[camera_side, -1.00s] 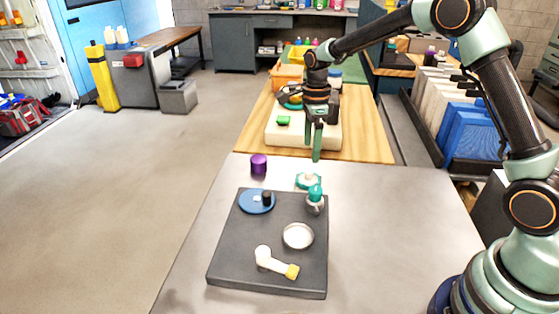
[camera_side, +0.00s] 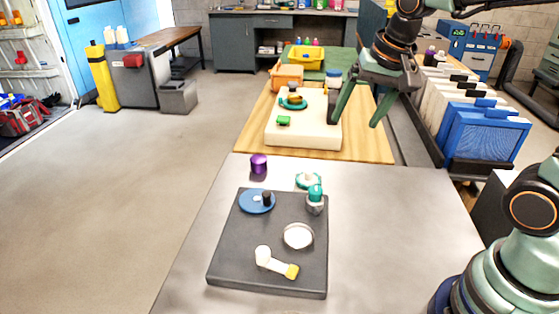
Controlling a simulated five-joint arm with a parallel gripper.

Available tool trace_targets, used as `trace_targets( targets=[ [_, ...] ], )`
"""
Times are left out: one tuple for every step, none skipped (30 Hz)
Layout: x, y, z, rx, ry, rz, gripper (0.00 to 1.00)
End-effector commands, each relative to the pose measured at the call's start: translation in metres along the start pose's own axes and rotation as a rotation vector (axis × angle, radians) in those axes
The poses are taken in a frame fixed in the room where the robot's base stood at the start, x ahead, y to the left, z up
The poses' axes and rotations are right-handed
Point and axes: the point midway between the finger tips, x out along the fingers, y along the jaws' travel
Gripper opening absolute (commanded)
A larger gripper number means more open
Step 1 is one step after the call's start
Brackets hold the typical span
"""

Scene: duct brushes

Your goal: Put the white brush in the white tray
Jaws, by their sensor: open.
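A white brush-like piece (camera_side: 268,259) with a yellow tip lies on the dark square board (camera_side: 225,268), near its front edge. A shallow round white dish (camera_side: 298,236) sits on the same board, just behind and to the right of it. A thick cream-white slab or tray (camera_side: 303,136) lies farther back on the wooden surface, with small green and orange items on it. Which of these two is the white tray I cannot tell. My gripper (camera_side: 354,124) is open and empty, high at the right of the slab, far from the brush.
A blue disc with a black knob (camera_side: 256,203) and a teal-and-grey piece (camera_side: 315,200) stand on the board. A purple cylinder (camera_side: 258,164) and a teal ring piece (camera_side: 308,181) are behind it. The grey table right of the board (camera_side: 400,235) is clear.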

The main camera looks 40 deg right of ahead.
Motion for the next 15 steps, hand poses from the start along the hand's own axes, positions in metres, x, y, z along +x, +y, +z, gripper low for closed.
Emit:
trace_targets(
  targets=[
    [-0.007, 0.006, 0.010, -0.099, 0.025, -0.018, 0.83],
    [-0.009, 0.009, 0.015, -0.161, 0.038, -0.025, 0.83],
    [-0.012, 0.013, 0.022, -0.241, 0.055, -0.033, 0.83],
    [-0.013, 0.016, 0.027, -0.297, 0.067, -0.038, 0.83],
    [-0.014, 0.019, 0.031, -0.350, 0.079, -0.042, 0.83],
    [-0.015, 0.022, 0.037, -0.413, 0.093, -0.046, 0.83],
    [-0.015, 0.025, 0.040, -0.456, 0.103, -0.048, 0.83],
    [-0.015, 0.026, 0.043, -0.493, 0.112, -0.050, 0.83],
    [-0.015, 0.029, 0.047, -0.537, 0.122, -0.052, 0.83],
    [-0.015, 0.030, 0.049, -0.564, 0.128, -0.052, 0.83],
    [-0.015, 0.031, 0.050, -0.586, 0.133, -0.053, 0.83],
    [-0.015, 0.032, 0.052, -0.608, 0.138, -0.053, 0.83],
    [-0.015, 0.032, 0.053, -0.621, 0.141, -0.053, 0.83],
    [-0.015, 0.033, 0.054, -0.629, 0.142, -0.053, 0.83],
    [-0.014, 0.033, 0.054, -0.636, 0.143, -0.053, 0.83]
  ],
)
